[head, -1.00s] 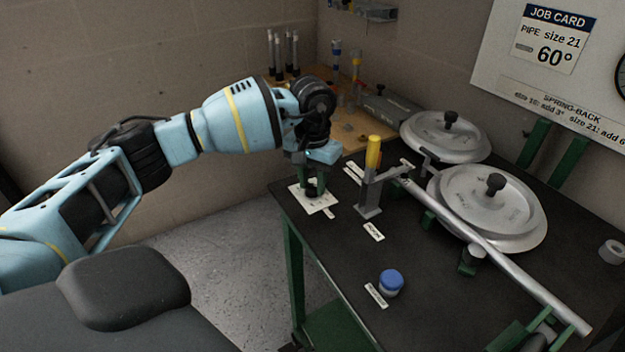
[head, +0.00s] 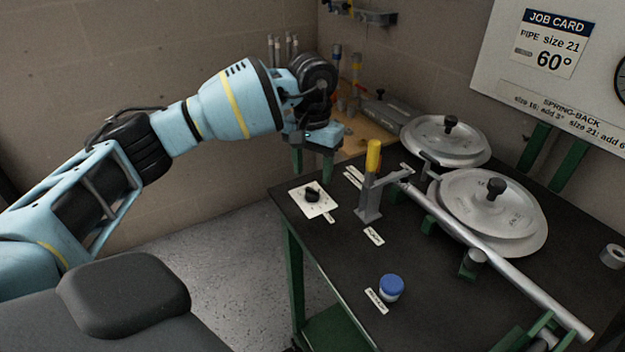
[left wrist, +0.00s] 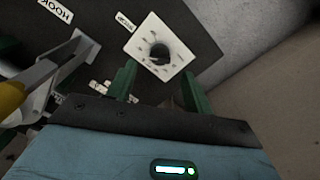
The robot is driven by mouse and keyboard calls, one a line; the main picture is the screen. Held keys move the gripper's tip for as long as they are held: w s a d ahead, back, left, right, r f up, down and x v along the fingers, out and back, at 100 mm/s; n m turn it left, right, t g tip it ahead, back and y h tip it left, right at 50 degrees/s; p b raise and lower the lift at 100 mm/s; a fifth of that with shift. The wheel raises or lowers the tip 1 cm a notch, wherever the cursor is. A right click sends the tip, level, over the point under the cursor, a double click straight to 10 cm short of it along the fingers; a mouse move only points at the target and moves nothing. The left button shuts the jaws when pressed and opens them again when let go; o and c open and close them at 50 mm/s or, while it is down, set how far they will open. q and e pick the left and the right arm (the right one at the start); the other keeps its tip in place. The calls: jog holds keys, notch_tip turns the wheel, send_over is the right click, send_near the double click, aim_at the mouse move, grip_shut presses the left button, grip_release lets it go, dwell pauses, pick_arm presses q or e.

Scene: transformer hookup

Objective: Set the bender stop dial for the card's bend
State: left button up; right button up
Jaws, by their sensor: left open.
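The stop dial is a black knob (head: 312,194) on a white square plate (head: 318,206) at the left corner of the dark bench. It also shows in the left wrist view (left wrist: 160,54), past the fingertips. My left gripper (head: 313,170) is open, above and behind the dial in the head view, apart from it. Its green fingers (left wrist: 158,82) have nothing between them. The job card (head: 553,42) on the wall board reads pipe size 21, 60°. The spring-back note (head: 570,118) below reads size 21: add 6, its right end cut off. My right gripper is not in view.
A yellow-handled lever (head: 373,157) on a grey post stands right of the dial. Two round metal formers (head: 492,215) and a long pipe (head: 500,262) lie farther right. A blue-capped jar (head: 391,288) stands near the front. The bench between jar and dial is mostly clear.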

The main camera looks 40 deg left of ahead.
aim_at(313, 189)
pick_arm(q)
jog(key=shift+r, duration=1.5)
